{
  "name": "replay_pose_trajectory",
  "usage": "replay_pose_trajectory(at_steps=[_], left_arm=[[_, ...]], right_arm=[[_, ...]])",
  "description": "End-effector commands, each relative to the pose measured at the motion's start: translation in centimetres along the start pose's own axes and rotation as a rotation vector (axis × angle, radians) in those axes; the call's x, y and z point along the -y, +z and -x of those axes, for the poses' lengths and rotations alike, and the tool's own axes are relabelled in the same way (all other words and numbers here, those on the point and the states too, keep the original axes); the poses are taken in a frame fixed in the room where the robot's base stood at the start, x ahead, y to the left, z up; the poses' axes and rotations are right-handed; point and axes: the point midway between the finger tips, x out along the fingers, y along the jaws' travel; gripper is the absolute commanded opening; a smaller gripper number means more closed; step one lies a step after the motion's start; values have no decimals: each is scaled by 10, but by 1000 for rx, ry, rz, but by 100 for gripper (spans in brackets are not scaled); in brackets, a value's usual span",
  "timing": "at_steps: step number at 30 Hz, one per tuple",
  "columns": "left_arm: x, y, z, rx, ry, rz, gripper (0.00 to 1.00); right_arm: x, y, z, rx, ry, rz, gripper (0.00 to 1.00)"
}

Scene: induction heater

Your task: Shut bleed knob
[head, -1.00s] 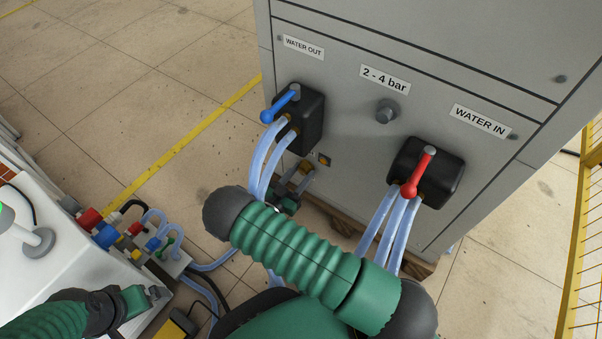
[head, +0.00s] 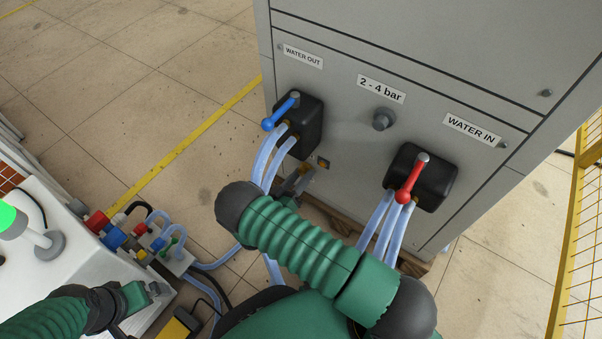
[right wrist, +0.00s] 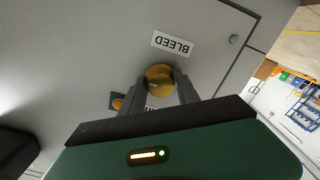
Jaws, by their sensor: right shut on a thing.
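The bleed knob (right wrist: 159,78) is a round brass-yellow knob on the grey cabinet face, near the BLEED label (right wrist: 172,43), which appears upside down in the right wrist view. My right gripper (right wrist: 159,88) is shut on the knob, one finger on each side of it.
The cabinet carries a blue-handled valve (head: 280,111) and a red-handled valve (head: 411,180), with clear hoses below. A white unit (head: 40,220) with coloured fittings (head: 115,236) stands left. A yellow mesh fence (head: 580,230) is at right. Open tiled floor lies at upper left.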

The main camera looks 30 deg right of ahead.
Motion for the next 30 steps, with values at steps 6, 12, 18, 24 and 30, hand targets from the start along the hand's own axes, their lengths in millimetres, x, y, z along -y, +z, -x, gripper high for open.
replay_pose_trajectory(at_steps=[6,12,18,24,30], left_arm=[[0,-2,11,0,0,0,100],[0,-4,16,0,0,0,100],[0,-5,21,0,0,0,100],[0,-6,24,0,0,0,100],[0,-6,27,0,0,0,100]], right_arm=[[0,-3,1,-2,-5,202,0],[1,-2,2,-3,-8,392,0],[2,-3,2,-4,-8,580,0],[2,-3,2,-5,-11,769,0],[3,-2,3,-7,-12,960,0]])
